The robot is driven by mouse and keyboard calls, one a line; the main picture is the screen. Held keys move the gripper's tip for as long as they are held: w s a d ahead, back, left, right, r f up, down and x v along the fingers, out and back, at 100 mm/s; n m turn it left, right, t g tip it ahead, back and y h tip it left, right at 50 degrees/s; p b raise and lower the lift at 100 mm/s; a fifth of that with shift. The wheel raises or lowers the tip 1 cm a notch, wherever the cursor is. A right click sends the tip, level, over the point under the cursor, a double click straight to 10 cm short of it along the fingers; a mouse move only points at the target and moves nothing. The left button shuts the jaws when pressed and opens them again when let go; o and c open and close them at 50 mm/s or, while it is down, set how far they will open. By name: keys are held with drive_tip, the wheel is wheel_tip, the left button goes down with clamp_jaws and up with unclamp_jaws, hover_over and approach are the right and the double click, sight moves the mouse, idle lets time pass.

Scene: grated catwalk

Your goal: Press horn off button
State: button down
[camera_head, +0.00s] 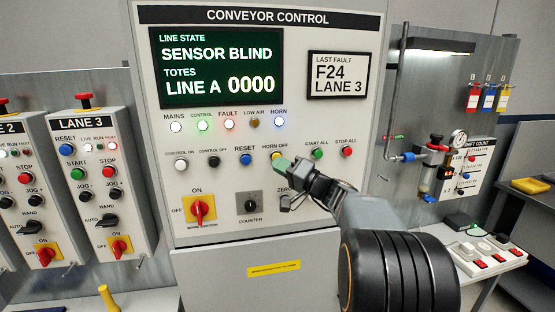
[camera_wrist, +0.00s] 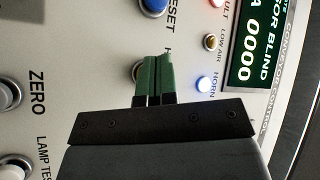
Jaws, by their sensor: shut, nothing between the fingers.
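The horn off button (camera_head: 275,157) is on the conveyor control panel under its HORN OFF label, and a little yellow shows beside my fingertips. My gripper (camera_head: 283,165) is shut and empty, with its green fingertips at the button. In the wrist view the green fingertips (camera_wrist: 155,58) lie side by side and cover most of the button; part of its round rim (camera_wrist: 136,72) shows at their left. I cannot tell whether they touch it. The HORN lamp (camera_head: 280,122) is lit blue; it also shows in the wrist view (camera_wrist: 203,83).
The blue RESET button (camera_head: 246,159) is left of the horn off button and the green START ALL button (camera_head: 317,154) is right. The red main switch (camera_head: 198,209) and the COUNTER key switch (camera_head: 249,203) sit below. The display (camera_head: 217,70) reads SENSOR BLIND.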

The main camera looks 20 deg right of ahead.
drive_tip(key=shift+w, duration=0.15)
drive_tip(key=shift+w+b, duration=0.25)
drive_tip(key=shift+b, duration=0.3)
drive_tip(key=shift+w+d, duration=0.25)
drive_tip(key=shift+w, duration=0.55)
idle(0.8)
drive_tip(key=shift+s+b, duration=0.15)
drive_tip(key=shift+b, duration=0.2)
drive_tip(key=shift+s+a+b, duration=0.25)
drive_tip(key=shift+s+b, duration=0.7)
drive_tip(key=shift+s, duration=0.1)
drive_tip(key=shift+s+a+b, duration=0.25)
drive_tip(key=shift+s+b, duration=0.8)
drive_tip(key=shift+s, duration=0.2)
drive_tip(key=shift+s+a+b, duration=0.25)
drive_tip(key=shift+s+b, duration=0.8)
drive_tip(key=shift+s, duration=0.15)
